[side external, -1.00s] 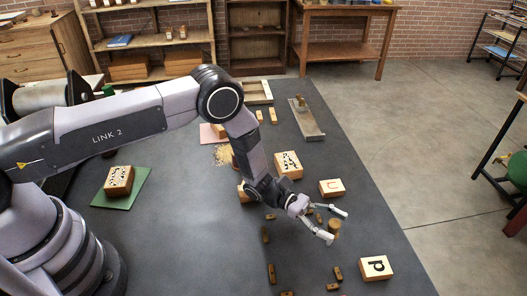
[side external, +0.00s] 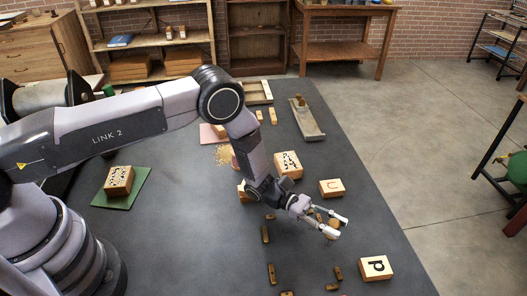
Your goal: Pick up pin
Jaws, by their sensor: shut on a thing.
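My gripper (side external: 339,227) is low over the right part of the dark table, in the side external view. Its two light grey fingers are shut on a small round wooden pin (side external: 334,223). The fingers partly cover the pin, and I cannot tell whether it touches the table.
Several small wooden pieces lie around the gripper, such as one (side external: 265,234) to its left. A grey metal tray (side external: 306,122) lies farther back.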

